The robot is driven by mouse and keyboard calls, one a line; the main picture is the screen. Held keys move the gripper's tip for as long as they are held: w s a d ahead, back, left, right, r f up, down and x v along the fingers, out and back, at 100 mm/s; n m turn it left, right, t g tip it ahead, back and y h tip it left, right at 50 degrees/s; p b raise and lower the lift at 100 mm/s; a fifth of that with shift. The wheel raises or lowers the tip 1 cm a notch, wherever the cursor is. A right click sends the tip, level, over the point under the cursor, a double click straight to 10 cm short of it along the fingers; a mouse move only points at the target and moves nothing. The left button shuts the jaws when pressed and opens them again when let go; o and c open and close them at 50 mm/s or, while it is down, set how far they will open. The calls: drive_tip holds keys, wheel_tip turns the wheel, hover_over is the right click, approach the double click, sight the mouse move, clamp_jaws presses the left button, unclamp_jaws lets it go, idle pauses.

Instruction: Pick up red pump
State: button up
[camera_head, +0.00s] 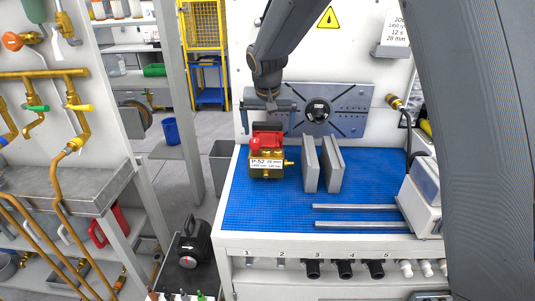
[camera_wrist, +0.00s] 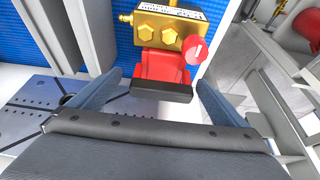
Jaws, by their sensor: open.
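The red pump (camera_head: 266,145) has a red top and a brass body with a white label reading P-52. It stands upright on the blue mat (camera_head: 252,212) at its back left part. In the wrist view the pump (camera_wrist: 160,66) shows its red part, brass bolts and a dark end bar. My gripper (camera_head: 267,112) is just above and behind the pump in the head view. In the wrist view my gripper (camera_wrist: 159,78) is open, with one finger on each side of the pump's dark end. I see gaps beside the red part and no clear contact.
Two grey upright plates (camera_head: 322,163) stand right of the pump. Two metal rods (camera_head: 360,216) lie on the mat near a white device (camera_head: 422,192). A metal plate with a round fitting (camera_head: 318,110) is on the back panel. The mat's front left is clear.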

sight(267, 139)
drive_tip(key=shift+p+x, duration=1)
drive_tip(key=shift+x, duration=1.6)
drive_tip(key=shift+a, duration=0.2)
drive_tip(key=c, duration=1.7)
drive_tip(key=shift+w+r, duration=0.15)
drive_tip(key=shift+r, duration=0.05)
drive_tip(key=shift+c, duration=1.2)
